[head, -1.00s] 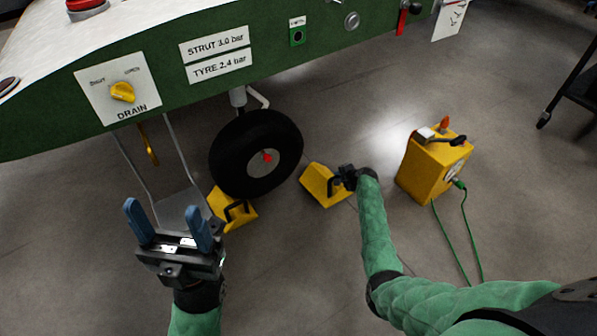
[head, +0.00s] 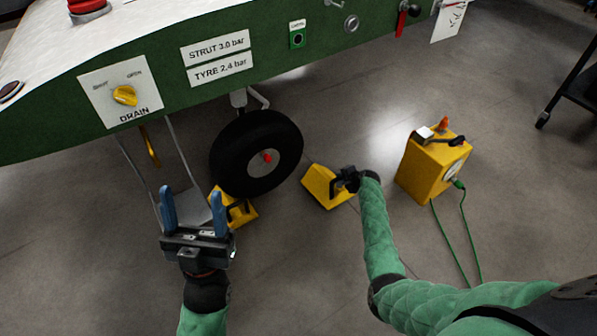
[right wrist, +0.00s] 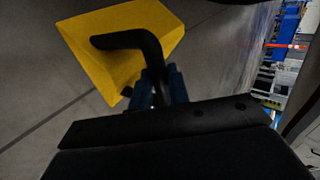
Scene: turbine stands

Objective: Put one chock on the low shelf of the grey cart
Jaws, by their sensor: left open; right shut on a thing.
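A yellow chock (head: 322,187) with a black handle is on the floor just right of the tyre. My right gripper (head: 345,181) is shut on that chock's handle; the right wrist view shows the yellow chock (right wrist: 105,48) with its bent black handle between the fingers. A second yellow chock (head: 243,217) is on the floor left of the tyre, partly hidden behind my left gripper. My left gripper (head: 195,212) is open and empty, its blue fingers upright. A dark cart with a wheel (head: 543,119) shows partly at the right edge; I cannot tell if it is the grey cart.
The black tyre (head: 235,165) stands under the green panelled body (head: 150,105). A yellow box (head: 421,174) with a green cable stands right of my right gripper. The floor between that box and the dark cart is clear.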

